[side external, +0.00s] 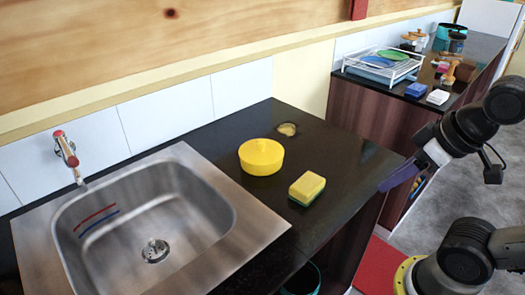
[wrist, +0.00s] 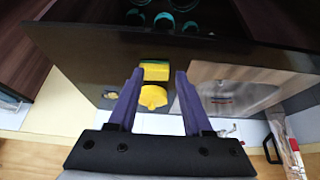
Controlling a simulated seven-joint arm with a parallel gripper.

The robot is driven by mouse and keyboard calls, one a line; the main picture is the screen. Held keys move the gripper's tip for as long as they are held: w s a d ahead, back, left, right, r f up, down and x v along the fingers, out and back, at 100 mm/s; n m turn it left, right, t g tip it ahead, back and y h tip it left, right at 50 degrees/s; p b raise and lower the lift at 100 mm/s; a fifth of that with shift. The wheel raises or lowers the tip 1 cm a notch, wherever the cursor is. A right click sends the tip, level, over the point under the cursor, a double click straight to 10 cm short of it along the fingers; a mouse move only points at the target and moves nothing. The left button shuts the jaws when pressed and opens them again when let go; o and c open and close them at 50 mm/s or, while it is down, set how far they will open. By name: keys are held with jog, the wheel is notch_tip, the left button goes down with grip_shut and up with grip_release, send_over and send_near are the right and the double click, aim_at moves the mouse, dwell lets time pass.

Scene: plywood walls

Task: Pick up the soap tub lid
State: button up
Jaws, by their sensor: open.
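A round yellow soap tub (side external: 262,160) stands on the black counter, right of the sink. My gripper (side external: 392,180) is open and empty near the counter's right edge, apart from the tub. In the wrist view my gripper (wrist: 160,72) has its two fingers spread wide. The tub's far side is hidden in the side view.
A yellow and green sponge (side external: 307,188) lies between the tub and my gripper's side of the counter. A steel sink (side external: 215,165) is at left with a faucet (side external: 66,150). A dish rack (side external: 383,65) stands on the far counter.

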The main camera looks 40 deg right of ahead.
jog(key=shift+o, duration=0.3)
jog(key=shift+o, duration=1.4)
